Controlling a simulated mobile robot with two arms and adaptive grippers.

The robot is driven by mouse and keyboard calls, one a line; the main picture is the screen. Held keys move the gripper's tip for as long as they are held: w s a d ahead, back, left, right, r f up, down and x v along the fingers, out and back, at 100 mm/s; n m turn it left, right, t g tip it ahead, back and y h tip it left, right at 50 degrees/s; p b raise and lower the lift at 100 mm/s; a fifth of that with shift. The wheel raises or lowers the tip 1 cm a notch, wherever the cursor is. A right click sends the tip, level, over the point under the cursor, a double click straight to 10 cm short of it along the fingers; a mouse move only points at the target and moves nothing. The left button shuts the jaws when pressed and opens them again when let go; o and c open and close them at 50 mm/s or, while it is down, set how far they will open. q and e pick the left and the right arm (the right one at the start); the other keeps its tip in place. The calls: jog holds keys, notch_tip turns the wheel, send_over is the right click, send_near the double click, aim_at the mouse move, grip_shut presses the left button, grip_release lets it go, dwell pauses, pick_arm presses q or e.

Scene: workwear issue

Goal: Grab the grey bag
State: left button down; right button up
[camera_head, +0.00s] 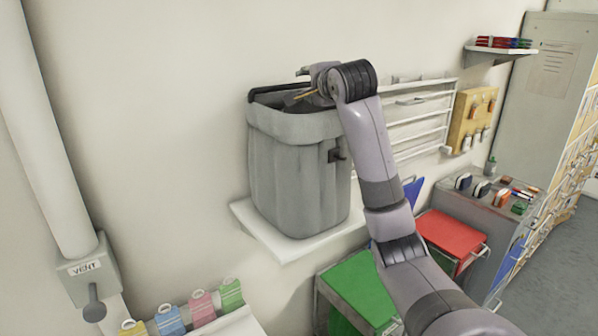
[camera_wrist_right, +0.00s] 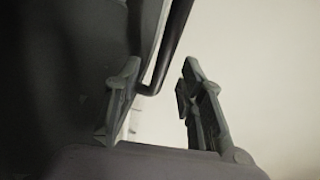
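The grey bag (camera_head: 297,180) stands upright on a small white wall shelf (camera_head: 278,240), with a folded-over rim and a black bar (camera_head: 268,91) along its back top edge. My right gripper (camera_head: 308,84) is over the bag's top opening, partly hidden by its own wrist. In the right wrist view its two fingers (camera_wrist_right: 160,100) are apart, with a bent dark bar (camera_wrist_right: 172,45) reaching down between them. No grip on the bar shows. Dark bag material (camera_wrist_right: 65,70) fills the left of that view. My left gripper is not in view.
A white wall rack (camera_head: 415,115) and a wooden key board (camera_head: 470,120) are right of the bag. Green (camera_head: 362,285) and red (camera_head: 450,236) bins stand below right. A vent pipe (camera_head: 50,130) runs down the left wall. The wall between pipe and bag is clear.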

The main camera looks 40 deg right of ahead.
aim_at(307, 85)
jog(key=p+x, duration=0.1)
jog(key=x, duration=0.2)
jog(key=shift+w+d, duration=0.1)
jog(key=shift+d, duration=0.15)
jog(key=shift+a, duration=0.15)
jog(key=shift+c, duration=0.7)
grip_shut()
